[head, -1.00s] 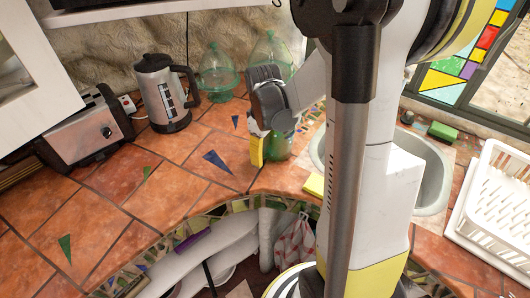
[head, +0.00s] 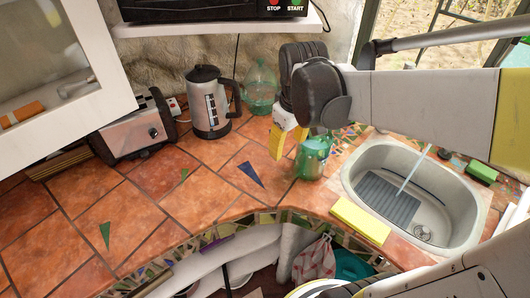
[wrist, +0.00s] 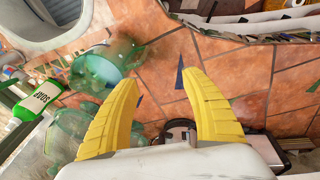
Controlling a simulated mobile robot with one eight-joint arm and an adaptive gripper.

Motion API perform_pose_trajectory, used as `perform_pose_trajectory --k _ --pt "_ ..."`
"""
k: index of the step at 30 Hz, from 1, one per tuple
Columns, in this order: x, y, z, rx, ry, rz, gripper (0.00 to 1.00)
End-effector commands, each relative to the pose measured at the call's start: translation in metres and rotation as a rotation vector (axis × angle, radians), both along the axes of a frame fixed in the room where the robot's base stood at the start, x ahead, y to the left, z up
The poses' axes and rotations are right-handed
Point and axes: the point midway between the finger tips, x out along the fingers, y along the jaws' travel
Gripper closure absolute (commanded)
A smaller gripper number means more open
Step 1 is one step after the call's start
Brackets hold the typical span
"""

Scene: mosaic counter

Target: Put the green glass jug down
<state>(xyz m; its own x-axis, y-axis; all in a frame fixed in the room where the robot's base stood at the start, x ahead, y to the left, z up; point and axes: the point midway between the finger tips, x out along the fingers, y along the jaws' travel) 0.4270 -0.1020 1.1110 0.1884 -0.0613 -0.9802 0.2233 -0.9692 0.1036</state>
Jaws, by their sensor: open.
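A green glass jug (head: 312,160) stands on the tiled counter left of the sink in the head view, partly hidden behind my wrist. In the wrist view it appears to be the greenish glass vessel (wrist: 106,62) at upper left. My gripper (head: 286,142) is at the jug's left in the head view. Its yellow fingers (wrist: 156,72) are spread, with no object between them in the wrist view. The jug lies outside the left finger there. Another green glass vessel (head: 260,88) stands at the back by the wall; more green glass (wrist: 68,135) shows at lower left of the wrist view.
A kettle (head: 210,102) and a toaster (head: 133,125) stand at the back left. The sink (head: 455,205) is on the right, with a yellow sponge or cloth (head: 360,219) at its front left. A soap bottle (wrist: 36,110) shows near the glass. The front-left tiles are mostly clear.

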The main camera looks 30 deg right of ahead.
Motion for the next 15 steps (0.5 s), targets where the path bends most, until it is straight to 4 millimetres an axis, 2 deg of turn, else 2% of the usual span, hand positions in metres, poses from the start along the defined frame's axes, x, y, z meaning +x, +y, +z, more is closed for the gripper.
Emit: perform_pose_trajectory --k 1,6,10,15 --pt "-0.011 0.018 0.008 0.002 -0.053 -0.018 0.45" --pt "-0.039 0.064 0.024 0.048 -0.247 -0.107 0.45" --pt "-0.055 0.087 0.027 0.1 -0.355 -0.158 0.45" --pt "-0.064 0.101 0.028 0.145 -0.426 -0.193 0.45"
